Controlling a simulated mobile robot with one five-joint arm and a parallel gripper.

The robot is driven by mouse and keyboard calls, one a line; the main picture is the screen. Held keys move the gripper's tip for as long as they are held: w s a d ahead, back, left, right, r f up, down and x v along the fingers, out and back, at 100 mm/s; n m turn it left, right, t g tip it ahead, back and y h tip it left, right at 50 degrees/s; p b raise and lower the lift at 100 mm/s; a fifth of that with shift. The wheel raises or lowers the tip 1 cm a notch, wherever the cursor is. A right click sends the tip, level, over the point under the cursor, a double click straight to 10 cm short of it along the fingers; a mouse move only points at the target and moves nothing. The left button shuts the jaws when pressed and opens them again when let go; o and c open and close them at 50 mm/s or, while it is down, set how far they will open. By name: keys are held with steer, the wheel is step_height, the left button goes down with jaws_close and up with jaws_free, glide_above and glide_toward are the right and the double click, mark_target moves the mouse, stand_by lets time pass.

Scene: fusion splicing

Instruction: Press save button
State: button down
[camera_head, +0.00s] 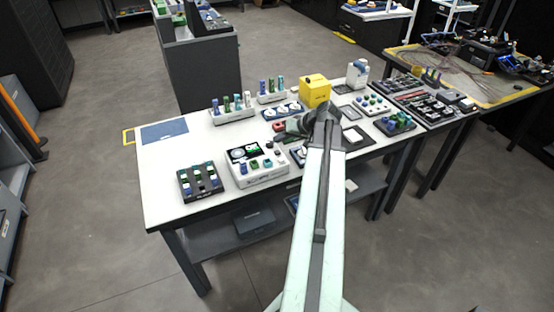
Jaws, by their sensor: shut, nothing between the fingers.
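A white device (262,177) with a dark screen (243,152) stands on the front part of the white table. A row of small coloured buttons (255,164) sits below its screen; their labels are too small to read, so I cannot tell which is the save button. My arm reaches over the table from the front. My gripper (284,135) is at its far end, shut and empty, pointing left. In the picture it is above and to the right of the device, apart from the buttons. The arm hides part of the table right of the device.
A black tray with vials (200,181) stands left of the device. A yellow box (315,91) stands behind my wrist, and vial racks (232,109) stand at the back. A blue mat (164,132) lies at the left. Several small trays crowd the right side.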

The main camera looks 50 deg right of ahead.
mark_target(280, 152)
steer(key=shift+f+b, duration=0.9)
steer(key=shift+f, duration=0.6)
steer(key=shift+f, duration=0.1)
stand_by(0.6)
steer(key=shift+f+b, duration=0.3)
steer(key=shift+b, duration=0.1)
steer(key=shift+f+b, duration=0.5)
stand_by(0.5)
steer(key=shift+r, duration=0.1)
steer(key=shift+r+p, duration=0.8)
steer(key=shift+p, duration=0.1)
step_height(280, 152, up, 5)
steer(key=p, duration=0.5)
steer(key=shift+r, duration=0.15)
